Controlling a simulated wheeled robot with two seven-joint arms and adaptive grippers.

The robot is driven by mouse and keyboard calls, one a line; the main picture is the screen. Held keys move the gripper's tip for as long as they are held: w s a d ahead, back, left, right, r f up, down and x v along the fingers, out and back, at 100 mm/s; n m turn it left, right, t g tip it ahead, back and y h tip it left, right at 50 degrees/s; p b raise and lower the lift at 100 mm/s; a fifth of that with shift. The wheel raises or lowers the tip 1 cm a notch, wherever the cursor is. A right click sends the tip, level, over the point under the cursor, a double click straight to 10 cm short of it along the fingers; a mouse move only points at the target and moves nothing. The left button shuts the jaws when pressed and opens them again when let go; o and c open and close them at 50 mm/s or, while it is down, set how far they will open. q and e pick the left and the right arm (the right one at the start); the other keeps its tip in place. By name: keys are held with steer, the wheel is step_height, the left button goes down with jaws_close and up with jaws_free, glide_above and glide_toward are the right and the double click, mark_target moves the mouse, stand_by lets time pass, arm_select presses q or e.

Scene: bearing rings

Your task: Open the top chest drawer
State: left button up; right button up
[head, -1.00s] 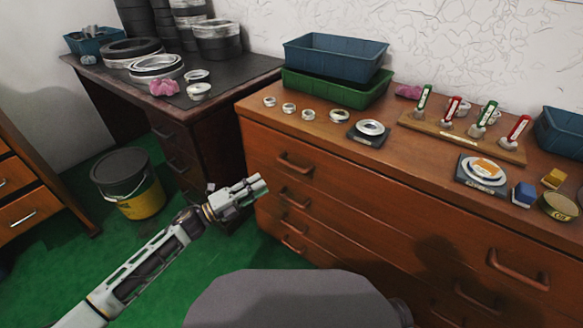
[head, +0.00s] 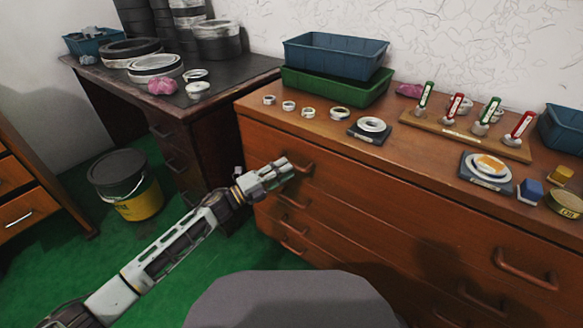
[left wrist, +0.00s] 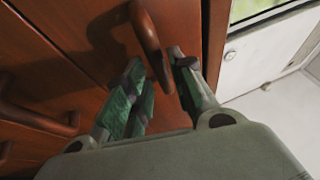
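The wooden chest (head: 400,215) stands along the wall, and its top drawer (head: 345,185) looks shut. The drawer's left handle (head: 303,167) is partly behind my left gripper (head: 284,170). The right handle (head: 525,270) of the drawer is clear. In the left wrist view, the fingers of my left gripper (left wrist: 160,75) are apart, with the brown bar handle (left wrist: 148,35) reaching between their tips. I cannot tell whether either finger touches the handle. My right gripper is in neither view.
The chest top carries blue and green bins (head: 335,80), small rings, a rack of colored tools (head: 470,135) and a scale (head: 485,170). A dark desk (head: 175,115) and a bucket (head: 125,185) stand to the left.

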arm_select(q)
steer(key=shift+b+x, duration=0.35)
steer(key=shift+x, duration=1.3)
jaws_close()
